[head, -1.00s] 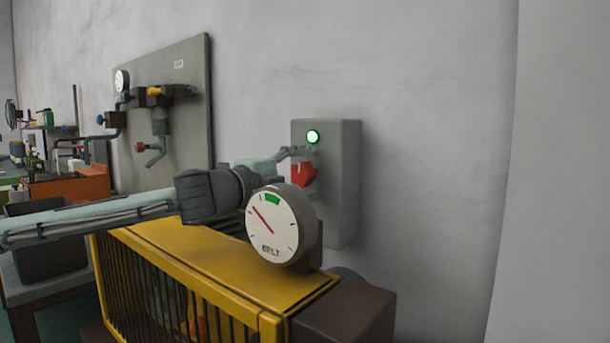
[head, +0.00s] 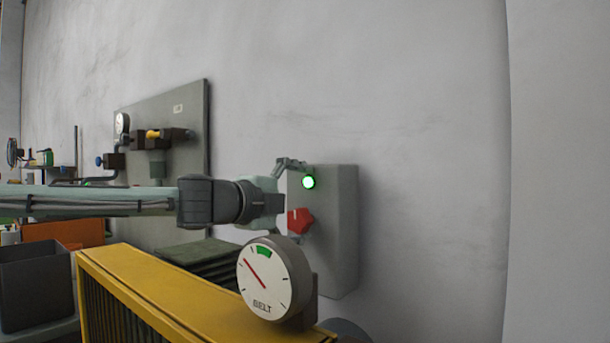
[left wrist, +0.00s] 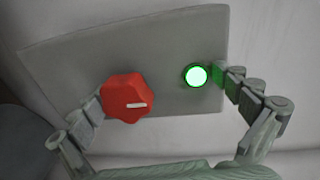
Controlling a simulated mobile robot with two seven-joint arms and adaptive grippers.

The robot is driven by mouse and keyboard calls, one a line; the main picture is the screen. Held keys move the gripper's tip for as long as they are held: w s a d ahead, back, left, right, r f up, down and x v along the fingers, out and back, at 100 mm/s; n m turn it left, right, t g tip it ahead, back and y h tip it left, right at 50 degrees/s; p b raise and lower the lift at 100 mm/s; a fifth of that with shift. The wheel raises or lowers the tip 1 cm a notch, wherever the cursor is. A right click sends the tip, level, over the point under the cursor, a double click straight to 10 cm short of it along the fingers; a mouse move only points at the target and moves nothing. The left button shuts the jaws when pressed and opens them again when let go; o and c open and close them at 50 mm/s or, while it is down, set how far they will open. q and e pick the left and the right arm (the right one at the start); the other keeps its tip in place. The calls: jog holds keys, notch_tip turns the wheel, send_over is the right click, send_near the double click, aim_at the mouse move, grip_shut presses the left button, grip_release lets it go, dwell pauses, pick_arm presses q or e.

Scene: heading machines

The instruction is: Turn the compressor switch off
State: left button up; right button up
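The switch is a red lobed knob (head: 299,221) on a grey wall box (head: 335,240), with a lit green lamp (head: 309,182) above it. In the left wrist view the red knob (left wrist: 127,98) bears a white mark, and the lamp (left wrist: 196,76) glows beside it. My left gripper (head: 292,200) is open in front of the box. In the left wrist view its fingers (left wrist: 165,90) are spread wide, one by the knob's left side and one just right of the lamp. I cannot tell whether a finger touches the knob. My right gripper is not in view.
A round BELT gauge (head: 274,279) stands in front of and below the box, on a yellow guard (head: 150,290). A grey panel with pipes and valves (head: 185,110) is on the wall at left. The wall to the right is bare.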

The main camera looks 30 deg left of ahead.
pick_arm(q)
jog(key=shift+t, duration=0.6)
jog(key=r, duration=0.7)
jog(key=shift+s, duration=0.3)
jog(key=shift+g, duration=0.6)
jog(key=f, duration=0.5)
jog(key=shift+a+f, duration=0.15)
jog(key=shift+a, duration=0.1)
jog(key=shift+c, duration=0.5)
jog(key=shift+s, duration=0.35)
jog(key=shift+c, duration=0.9)
jog(key=shift+s, duration=0.55)
jog(key=shift+s+a+f+b, duration=0.15)
jog(key=shift+s+b, duration=0.25)
jog(key=shift+s, duration=1.6)
jog(key=shift+s+a+f+b, duration=0.1)
jog(key=shift+s+f+b, duration=0.2)
jog(key=shift+s, duration=1.65)
jog(key=shift+r, duration=0.1)
